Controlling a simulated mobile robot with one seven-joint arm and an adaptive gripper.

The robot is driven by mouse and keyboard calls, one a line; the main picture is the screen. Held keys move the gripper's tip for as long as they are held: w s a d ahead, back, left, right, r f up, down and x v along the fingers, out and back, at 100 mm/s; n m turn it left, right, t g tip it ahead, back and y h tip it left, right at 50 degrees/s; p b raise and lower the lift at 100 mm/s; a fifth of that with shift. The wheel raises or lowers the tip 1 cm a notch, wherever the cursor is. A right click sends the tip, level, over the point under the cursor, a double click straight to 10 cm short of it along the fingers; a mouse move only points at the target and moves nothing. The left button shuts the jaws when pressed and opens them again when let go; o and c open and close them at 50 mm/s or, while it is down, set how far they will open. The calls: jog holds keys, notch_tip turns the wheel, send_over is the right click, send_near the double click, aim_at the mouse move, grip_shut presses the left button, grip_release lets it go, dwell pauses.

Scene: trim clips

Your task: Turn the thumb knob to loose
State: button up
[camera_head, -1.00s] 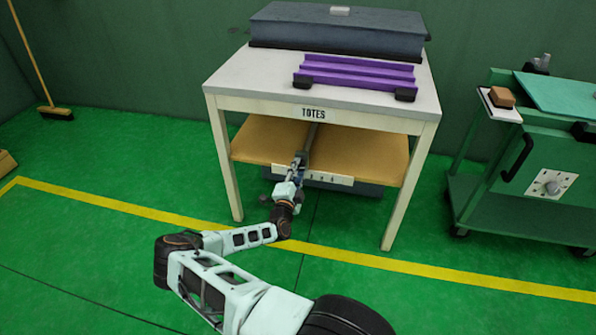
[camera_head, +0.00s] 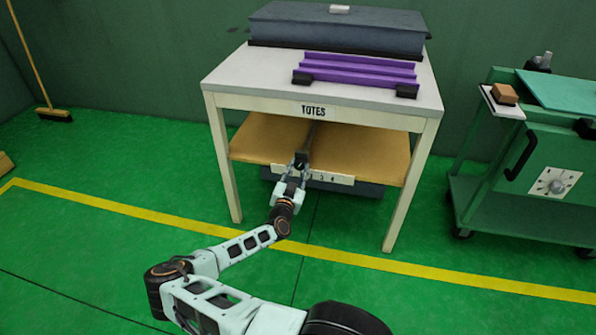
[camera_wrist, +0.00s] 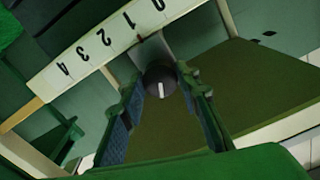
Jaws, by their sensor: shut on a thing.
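The thumb knob (camera_wrist: 160,82) is a dark round knob with a white pointer line on its face. In the wrist view it sits between my two fingers at the middle of the picture. In the head view the dark knob (camera_head: 301,158) shows at the front of the lower shelf, at my fingertips. My gripper (camera_head: 299,165) is shut on the knob; its two fingers also show in the wrist view (camera_wrist: 161,88), one on each side of it. No readable loose mark shows.
A white number strip (camera_wrist: 100,45) runs beside the knob. The table (camera_head: 222,80) marked TOTES carries a grey box (camera_head: 338,37) and a purple rail (camera_head: 357,73). Its legs flank my arm. A green cart (camera_head: 530,190) with a dial stands at the right. The front floor is mostly clear.

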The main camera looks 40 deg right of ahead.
jog(key=n, duration=0.4)
jog(key=shift+n, duration=0.4)
dwell(0.4)
jog(key=o, duration=1.2)
jog(key=shift+c, duration=0.2)
jog(key=v, duration=1.2)
